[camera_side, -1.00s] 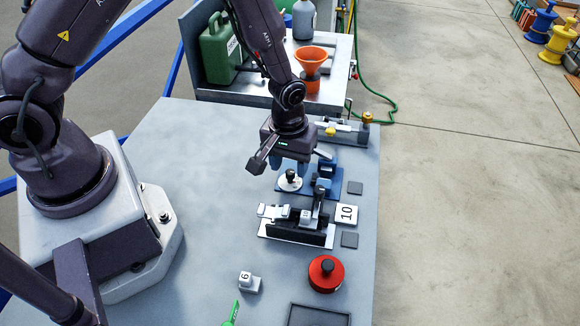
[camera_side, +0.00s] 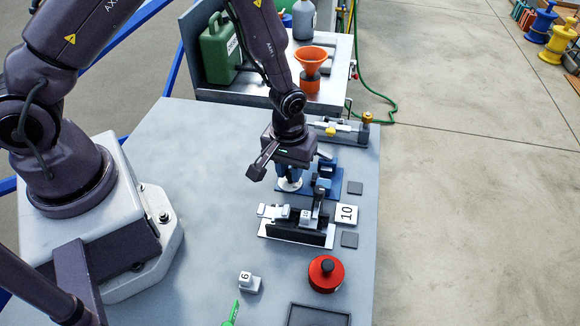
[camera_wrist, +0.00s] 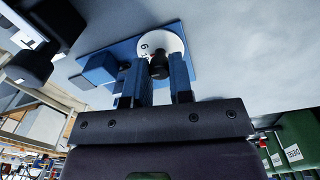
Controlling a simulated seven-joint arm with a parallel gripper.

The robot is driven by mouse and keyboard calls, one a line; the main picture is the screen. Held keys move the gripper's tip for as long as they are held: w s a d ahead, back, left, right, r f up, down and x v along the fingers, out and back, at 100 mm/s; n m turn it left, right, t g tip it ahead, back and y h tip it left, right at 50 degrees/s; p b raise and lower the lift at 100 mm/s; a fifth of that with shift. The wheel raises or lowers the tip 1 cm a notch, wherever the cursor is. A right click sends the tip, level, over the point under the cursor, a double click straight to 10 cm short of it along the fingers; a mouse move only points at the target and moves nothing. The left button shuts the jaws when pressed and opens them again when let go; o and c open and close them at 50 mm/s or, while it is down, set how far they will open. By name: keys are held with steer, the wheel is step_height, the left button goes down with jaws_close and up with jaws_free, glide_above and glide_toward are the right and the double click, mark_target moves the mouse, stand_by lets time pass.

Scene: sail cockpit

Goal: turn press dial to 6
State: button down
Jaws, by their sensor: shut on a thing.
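The press dial is a white disc (camera_side: 291,186) on a blue base plate (camera_side: 335,190) near the middle of the bench. In the wrist view the disc (camera_wrist: 172,42) shows a printed mark, perhaps a 6 or 9, at its left side. A dark knob (camera_wrist: 158,68) stands at the disc's centre. My gripper (camera_side: 291,178) is over the dial with its blue fingers pointing down. In the wrist view my gripper (camera_wrist: 160,72) is shut on the knob, one finger on each side. The fingers hide much of the knob in the side view.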

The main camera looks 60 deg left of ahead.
mark_target(288, 171)
steer(key=shift+m, duration=3.4)
steer(key=c, duration=1)
jaws_free()
step_height(288, 171, up, 13)
steer(key=shift+a, duration=0.15)
steer(key=shift+s, duration=0.1)
